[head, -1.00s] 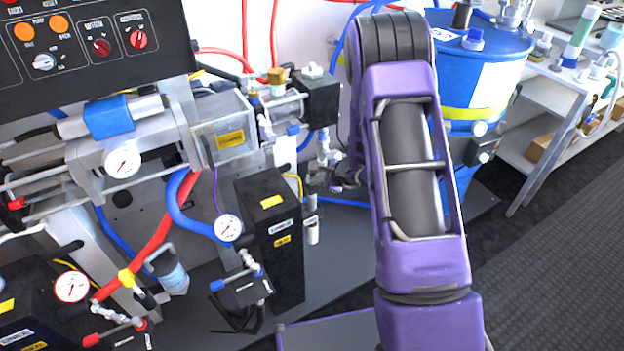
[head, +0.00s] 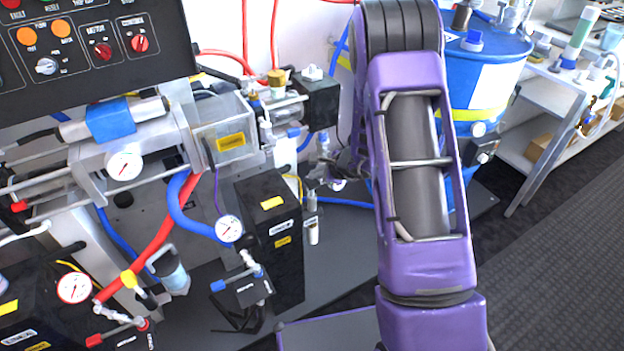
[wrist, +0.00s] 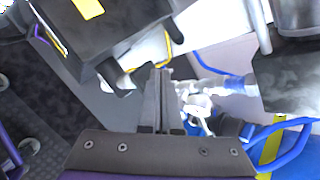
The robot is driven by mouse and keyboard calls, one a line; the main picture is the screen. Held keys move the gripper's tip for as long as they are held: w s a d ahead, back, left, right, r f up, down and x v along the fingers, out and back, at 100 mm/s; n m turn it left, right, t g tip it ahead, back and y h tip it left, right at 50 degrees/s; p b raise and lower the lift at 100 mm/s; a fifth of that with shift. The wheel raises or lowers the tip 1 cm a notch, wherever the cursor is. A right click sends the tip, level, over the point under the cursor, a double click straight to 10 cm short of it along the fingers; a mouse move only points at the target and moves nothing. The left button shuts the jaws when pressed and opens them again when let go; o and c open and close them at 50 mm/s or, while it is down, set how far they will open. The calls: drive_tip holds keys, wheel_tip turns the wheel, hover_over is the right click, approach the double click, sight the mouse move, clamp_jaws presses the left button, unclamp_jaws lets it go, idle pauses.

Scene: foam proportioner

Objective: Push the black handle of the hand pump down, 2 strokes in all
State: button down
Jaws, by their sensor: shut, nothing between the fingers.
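My gripper (wrist: 157,75) is shut and empty; its two dark fingers lie side by side in the middle of the wrist view. In the head view it is mostly hidden behind my purple arm, and only a dark part of it shows left of the arm. In the wrist view a silvery fitting (wrist: 202,106) with blue parts stands just right of the fingers; contact cannot be told. I cannot make out the hand pump or its black handle with certainty in either view.
A black box (head: 272,245) with yellow labels stands left of my gripper. A blue drum (head: 485,75) stands behind my arm at the right. A metal-framed bench (head: 545,130) is at far right. Blue and red hoses cross the left. Dark floor (head: 555,265) is clear at right.

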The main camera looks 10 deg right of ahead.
sight(316, 182)
drive_tip(key=shift+r, duration=0.35)
drive_tip(key=shift+r+p, duration=1.25)
drive_tip(key=shift+r, duration=1.3)
idle(0.7)
